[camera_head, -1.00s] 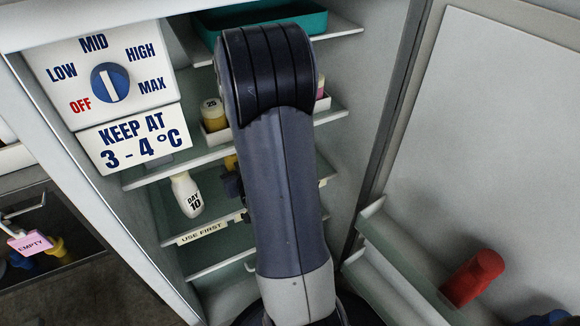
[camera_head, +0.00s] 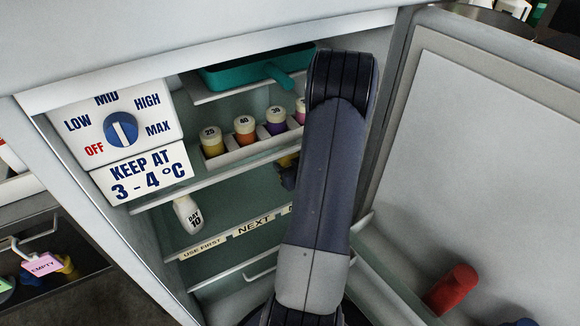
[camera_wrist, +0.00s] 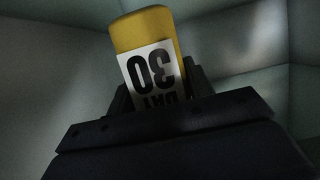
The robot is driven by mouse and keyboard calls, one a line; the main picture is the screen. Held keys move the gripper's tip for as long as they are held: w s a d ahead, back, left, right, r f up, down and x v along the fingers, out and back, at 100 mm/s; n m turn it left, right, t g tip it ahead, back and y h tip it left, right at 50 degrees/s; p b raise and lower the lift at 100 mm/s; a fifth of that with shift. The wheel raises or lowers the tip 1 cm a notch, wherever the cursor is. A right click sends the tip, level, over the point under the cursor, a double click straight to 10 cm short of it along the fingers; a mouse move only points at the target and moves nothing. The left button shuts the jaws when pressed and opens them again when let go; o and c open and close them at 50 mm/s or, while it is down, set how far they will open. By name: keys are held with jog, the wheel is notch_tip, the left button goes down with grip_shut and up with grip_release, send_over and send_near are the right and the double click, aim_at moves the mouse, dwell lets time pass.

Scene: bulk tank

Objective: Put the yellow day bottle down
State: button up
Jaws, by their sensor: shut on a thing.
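The yellow day bottle (camera_wrist: 143,30) is in my gripper (camera_wrist: 158,90) in the wrist view. Its white label reads DAY 30, upside down in that picture. My gripper is shut on it, with a finger on each side. In the head view a small yellow part of the bottle (camera_head: 288,160) shows above the dark gripper (camera_head: 288,178), inside the open fridge and above the labelled shelf. My arm hides the rest. I cannot tell whether the bottle touches a shelf.
Above are several coloured bottles in a white rack (camera_head: 262,147) and a teal tray (camera_head: 235,76). The fridge door (camera_head: 480,150) is open at right.

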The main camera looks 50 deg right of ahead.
jog(key=shift+s+d, duration=0.1)
jog(key=shift+d, duration=0.25)
jog(key=shift+f+b, duration=1.2)
jog(key=shift+f, duration=0.55)
jog(key=shift+f, duration=0.1)
jog(key=shift+f, duration=0.15)
jog(key=o, duration=1.2)
jog(key=shift+c, duration=0.2)
